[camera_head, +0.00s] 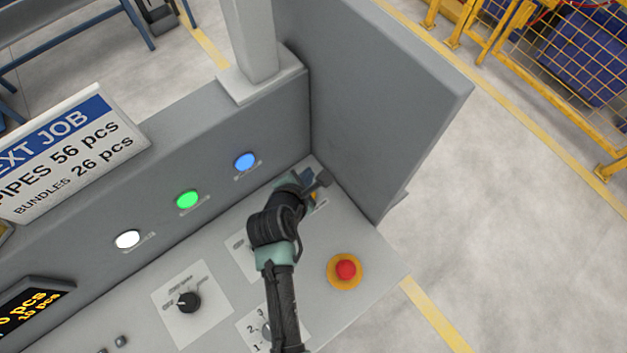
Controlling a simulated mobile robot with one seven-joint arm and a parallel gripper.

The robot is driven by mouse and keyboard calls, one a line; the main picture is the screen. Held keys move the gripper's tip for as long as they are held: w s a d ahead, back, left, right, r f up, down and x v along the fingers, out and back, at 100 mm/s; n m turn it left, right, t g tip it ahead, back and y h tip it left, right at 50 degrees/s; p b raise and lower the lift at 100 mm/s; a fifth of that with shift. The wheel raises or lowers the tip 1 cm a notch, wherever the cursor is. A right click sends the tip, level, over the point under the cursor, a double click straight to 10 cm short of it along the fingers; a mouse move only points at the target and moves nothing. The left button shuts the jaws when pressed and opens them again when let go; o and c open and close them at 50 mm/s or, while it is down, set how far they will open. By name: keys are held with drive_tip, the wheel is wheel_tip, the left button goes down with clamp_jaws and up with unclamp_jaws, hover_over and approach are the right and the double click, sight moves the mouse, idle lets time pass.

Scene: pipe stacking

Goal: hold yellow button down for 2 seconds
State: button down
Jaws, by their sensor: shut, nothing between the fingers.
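A small yellow patch (314,196), which looks like the yellow button, shows at the far right end of the sloped grey panel. Most of it is hidden behind my gripper (311,185). My gripper is shut and empty, right over that spot. I cannot tell whether it touches the button or whether the button is pressed.
A red mushroom button (346,269) on a yellow-orange base stands nearer on the panel. Blue (245,161), green (188,200) and white (128,239) round lamps line the upright face. A grey side wall (375,110) rises close right of my gripper. A black rotary knob (189,301) sits left of my arm.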

wheel_tip(320, 180, down, 8)
drive_tip(key=b, duration=0.7)
drive_tip(key=shift+s+r+b, duration=0.1)
drive_tip(key=shift+r+b, duration=0.1)
drive_tip(key=shift+b, duration=0.15)
drive_tip(key=shift+f+b, duration=0.3)
drive_tip(key=shift+f, duration=0.25)
drive_tip(key=shift+f, duration=0.1)
idle(1.2)
drive_tip(key=shift+f, duration=0.3)
drive_tip(key=shift+s+f, duration=0.1)
drive_tip(key=shift+f, duration=0.35)
idle(2.7)
drive_tip(key=shift+r, duration=0.1)
idle(0.3)
drive_tip(key=shift+r+p, duration=0.75)
